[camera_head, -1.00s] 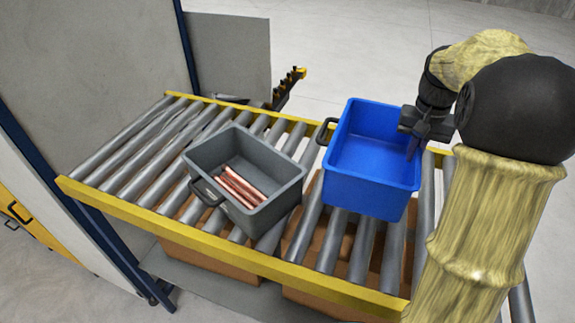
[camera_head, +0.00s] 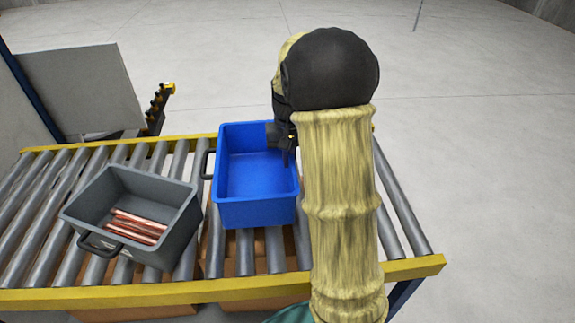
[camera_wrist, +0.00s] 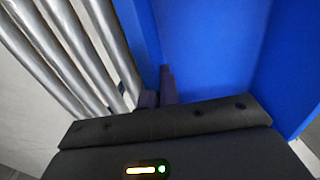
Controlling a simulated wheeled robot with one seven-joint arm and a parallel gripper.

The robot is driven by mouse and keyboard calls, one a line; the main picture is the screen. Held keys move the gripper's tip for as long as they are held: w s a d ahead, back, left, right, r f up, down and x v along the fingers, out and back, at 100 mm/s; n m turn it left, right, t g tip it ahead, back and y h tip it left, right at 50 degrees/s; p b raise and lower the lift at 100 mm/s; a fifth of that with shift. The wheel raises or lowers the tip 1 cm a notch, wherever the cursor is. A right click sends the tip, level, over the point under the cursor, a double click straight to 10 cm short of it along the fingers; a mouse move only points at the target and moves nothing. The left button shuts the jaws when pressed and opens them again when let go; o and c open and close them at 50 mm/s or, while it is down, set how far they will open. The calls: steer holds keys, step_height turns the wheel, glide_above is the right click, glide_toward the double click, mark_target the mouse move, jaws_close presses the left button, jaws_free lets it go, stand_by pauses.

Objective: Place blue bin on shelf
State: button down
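The blue bin (camera_head: 257,210) is upright and empty on the roller conveyor, or just above it; I cannot tell which. A dark handle (camera_head: 208,163) shows on its left end. My gripper (camera_head: 287,146) is at the bin's right rim, partly hidden by my arm. In the wrist view my gripper (camera_wrist: 157,93) has its two fingers close together on either side of the wall of the blue bin (camera_wrist: 215,50), pinching it. No shelf can be made out.
A grey bin (camera_head: 170,240) with several copper tubes (camera_head: 135,226) stands left of the blue bin. The roller conveyor (camera_head: 120,294) has yellow side rails. Cardboard boxes (camera_head: 240,288) show beneath. A grey panel (camera_head: 80,90) stands at back left. Open floor (camera_head: 470,120) lies right.

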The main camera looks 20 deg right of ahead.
steer(key=shift+s, duration=0.1)
steer(key=shift+f+p, duration=0.3)
steer(key=shift+f, duration=0.1)
step_height(320, 180, down, 3)
steer(key=shift+r+p, duration=0.1)
steer(key=shift+p, duration=0.4)
steer(key=c, duration=1.6)
jaws_free()
steer(key=shift+c, duration=0.2)
